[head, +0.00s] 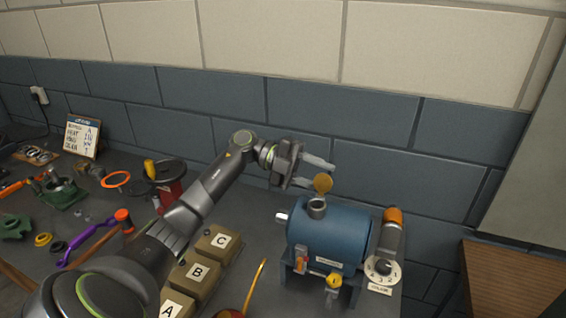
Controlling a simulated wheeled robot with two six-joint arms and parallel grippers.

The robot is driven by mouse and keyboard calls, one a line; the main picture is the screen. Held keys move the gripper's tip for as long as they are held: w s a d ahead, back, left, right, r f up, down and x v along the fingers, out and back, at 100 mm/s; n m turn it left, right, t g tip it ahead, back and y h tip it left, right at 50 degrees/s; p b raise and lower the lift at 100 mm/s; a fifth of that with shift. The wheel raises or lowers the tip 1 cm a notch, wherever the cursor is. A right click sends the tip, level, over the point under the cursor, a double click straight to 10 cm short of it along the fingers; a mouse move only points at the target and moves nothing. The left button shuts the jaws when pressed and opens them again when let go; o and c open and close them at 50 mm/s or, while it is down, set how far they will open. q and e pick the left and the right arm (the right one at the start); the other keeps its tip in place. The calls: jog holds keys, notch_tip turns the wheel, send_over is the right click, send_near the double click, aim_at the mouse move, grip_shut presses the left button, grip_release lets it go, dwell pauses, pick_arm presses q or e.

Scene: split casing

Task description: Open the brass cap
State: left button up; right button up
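The brass cap (322,183) is a small gold disc. It stands tilted up on edge above the short grey neck (317,205) on top of the blue cylindrical casing (328,236), and the neck's round mouth shows below it. My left gripper (325,176) is just above and left of the neck, its two pale fingers spread apart. The cap is close to the fingertips, with the lower finger ending beside it. I cannot tell whether they touch. Nothing shows held between the fingers. My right gripper is not in view.
An orange-topped grey lever (391,232) and a numbered white dial (383,270) stand right of the casing. Boxes lettered A, B and C (217,243) lie under my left arm. Tools clutter the left bench. A block wall (340,125) closes off the back.

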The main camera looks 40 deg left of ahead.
pick_arm(q)
jog(key=b+v, duration=0.5)
jog(key=v, duration=1)
jog(key=shift+a, duration=0.3)
jog(key=shift+s, duration=0.1)
